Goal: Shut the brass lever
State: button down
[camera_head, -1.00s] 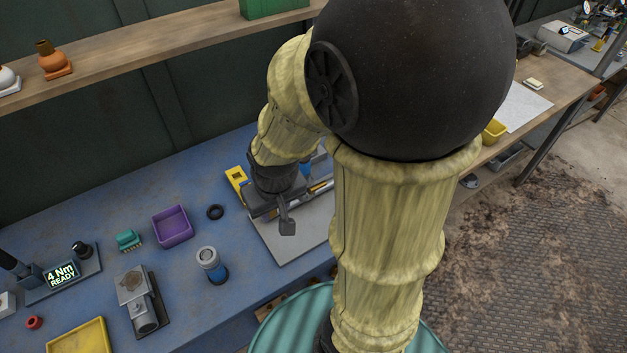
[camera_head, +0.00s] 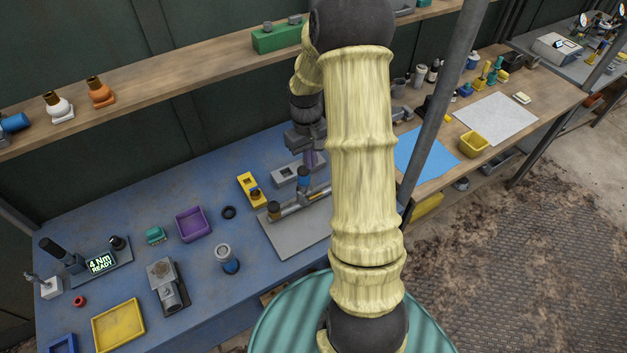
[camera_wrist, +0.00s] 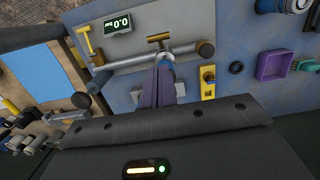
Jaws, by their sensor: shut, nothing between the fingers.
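A pipe fitting (camera_wrist: 135,64) lies on a grey plate (camera_head: 285,236) on the blue bench. A brass-coloured T-shaped piece (camera_wrist: 159,38), likely the brass lever, stands out from the pipe in the wrist view. A bright yellow T-shaped piece (camera_wrist: 84,37) sits farther left. My gripper (camera_wrist: 164,66) has its purple fingers shut and empty. Their tips overlap a blue part of the pipe, just below the brass piece in the picture; I cannot tell if they touch. In the head view, my gripper (camera_head: 309,166) is over the back of the pipe, and my arm hides its right end.
A shelf (camera_head: 190,62) runs above the bench.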

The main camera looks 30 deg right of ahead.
aim_at(312, 198)
jog(key=shift+d+f, duration=0.1)
jog(key=shift+s+f+p, duration=0.15)
jog(key=shift+f+p, duration=0.5)
jog(key=shift+f, duration=1)
jog(key=shift+s+f+p, duration=0.2)
jog(key=shift+f+p, duration=0.4)
jog(key=shift+f, duration=1.05)
jog(key=shift+s+f+p, duration=0.15)
jog(key=shift+f+p, duration=0.5)
jog(key=shift+f, duration=1)
jog(key=shift+w, duration=0.2)
